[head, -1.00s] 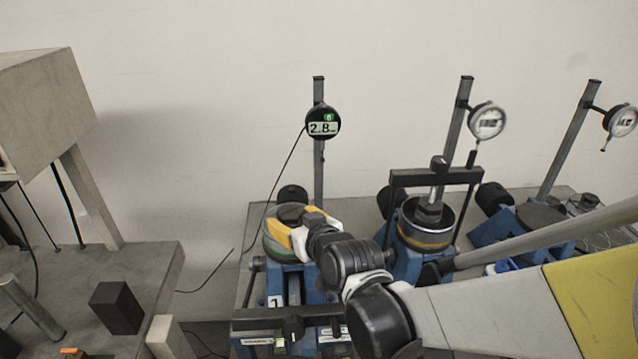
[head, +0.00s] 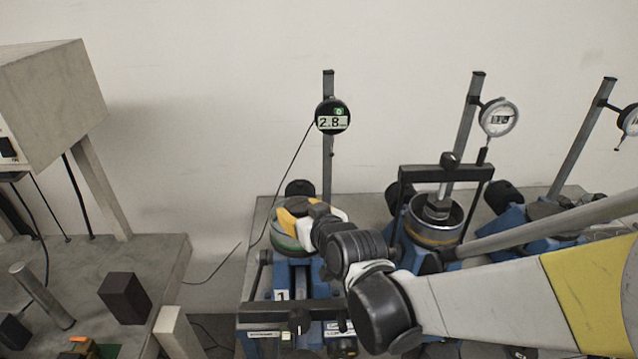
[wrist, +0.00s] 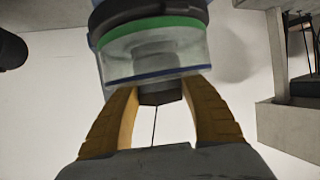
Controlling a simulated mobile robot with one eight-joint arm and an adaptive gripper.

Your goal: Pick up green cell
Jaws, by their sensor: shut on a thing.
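The green cell (head: 281,241) is a round clear cell with a green band, at the top of the front-left blue frame marked 1 in the head view. In the wrist view the cell (wrist: 155,50) shows its green ring, clear wall, a blue ring and a dark knob at its end. My gripper (head: 302,218) is shut on the cell. Its yellow fingers (wrist: 161,92) stand on either side of the dark knob. My wrist hides part of the cell in the head view. I cannot tell whether the cell is clear of its seat.
A digital gauge (head: 332,117) reading about 2.8 hangs on a post behind the cell. A second frame with a yoke (head: 446,172) and a yellow-banded cell (head: 436,238) stands close to the right. A bench with a dark block (head: 125,297) is at left.

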